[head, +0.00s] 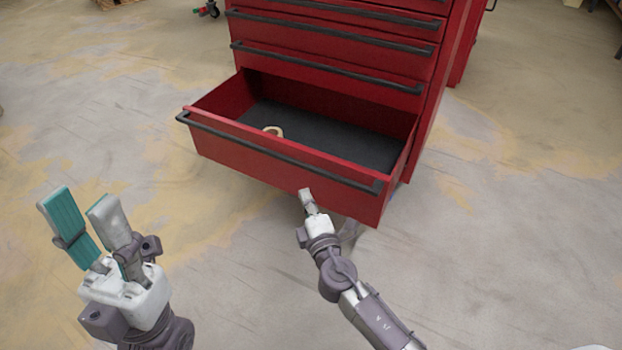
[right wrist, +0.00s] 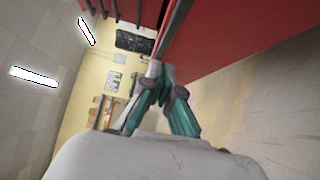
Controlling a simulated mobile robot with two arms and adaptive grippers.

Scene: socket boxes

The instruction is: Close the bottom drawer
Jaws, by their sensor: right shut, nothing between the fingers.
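The red tool cabinet's bottom drawer (head: 270,155) is pulled far out in the head view. It has a dark handle (head: 280,153) along its top front edge and a small tan ring-shaped item (head: 273,131) inside on the dark liner. My right gripper (head: 306,194) is shut and empty, close to the lower right part of the drawer front; I cannot tell if it touches. In the right wrist view its fingertips (right wrist: 160,72) meet beside a red panel (right wrist: 225,35). My left gripper (head: 75,208) is open and empty, raised over the floor at the lower left, away from the drawer.
The upper drawers (head: 335,40) of the cabinet are shut, each with a dark handle. Another red cabinet edge (head: 470,45) stands behind at right. The concrete floor (head: 520,230) is clear around the drawer. A small wheeled object (head: 208,10) is at the far back.

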